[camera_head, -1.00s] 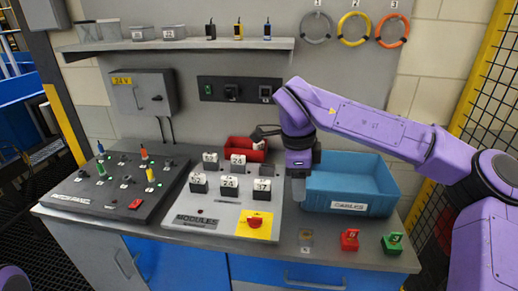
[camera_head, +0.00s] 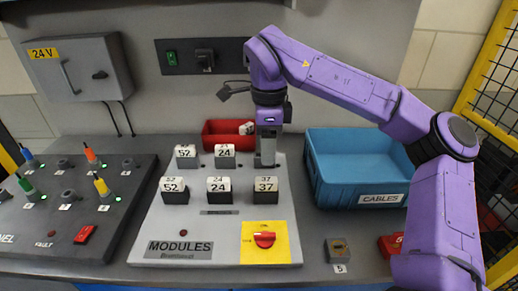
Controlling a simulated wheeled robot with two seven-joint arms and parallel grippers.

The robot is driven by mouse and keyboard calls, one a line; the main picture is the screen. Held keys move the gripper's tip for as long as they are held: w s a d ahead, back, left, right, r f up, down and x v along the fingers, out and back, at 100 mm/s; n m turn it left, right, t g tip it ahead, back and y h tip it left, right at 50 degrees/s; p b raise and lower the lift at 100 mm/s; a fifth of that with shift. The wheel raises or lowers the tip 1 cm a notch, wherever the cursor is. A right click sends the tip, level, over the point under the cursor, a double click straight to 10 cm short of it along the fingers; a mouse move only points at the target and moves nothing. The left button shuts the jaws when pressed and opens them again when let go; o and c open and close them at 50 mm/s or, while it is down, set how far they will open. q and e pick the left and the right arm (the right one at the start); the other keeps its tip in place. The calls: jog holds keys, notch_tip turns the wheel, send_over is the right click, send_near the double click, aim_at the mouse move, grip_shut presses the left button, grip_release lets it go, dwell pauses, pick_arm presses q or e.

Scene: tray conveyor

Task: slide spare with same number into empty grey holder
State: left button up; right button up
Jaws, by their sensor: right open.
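The modules panel (camera_head: 220,225) carries two rows of holders. In the back row, white-topped modules marked 52 (camera_head: 186,151) and 24 (camera_head: 225,151) sit in grey holders. In the front row, modules marked 52 (camera_head: 173,185), 24 (camera_head: 219,185) and 37 (camera_head: 266,185) sit in dark holders. My right gripper (camera_head: 265,160) is open and points down at the third back-row place, behind the 37. It hides most of that place, so I cannot tell the grey holder there from the fingers. A white spare (camera_head: 247,128) lies in the red bin (camera_head: 213,137); its number is unreadable. My left gripper is out of view.
A blue cables bin (camera_head: 350,165) stands right of my right gripper. A red rotary switch (camera_head: 264,239) is on the panel's front. A small grey block (camera_head: 338,247) and a red piece (camera_head: 390,246) lie front right. A dark panel with plugs (camera_head: 75,215) is at left.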

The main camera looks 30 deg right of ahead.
aim_at(266, 179)
jog(key=shift+w+f, duration=0.1)
jog(key=shift+f, duration=0.45)
notch_tip(266, 179, down, 10)
jog(key=shift+r, duration=0.15)
grip_shut()
jog(key=shift+r, duration=0.1)
jog(key=shift+r, duration=0.1)
jog(key=shift+r+p, duration=2.45)
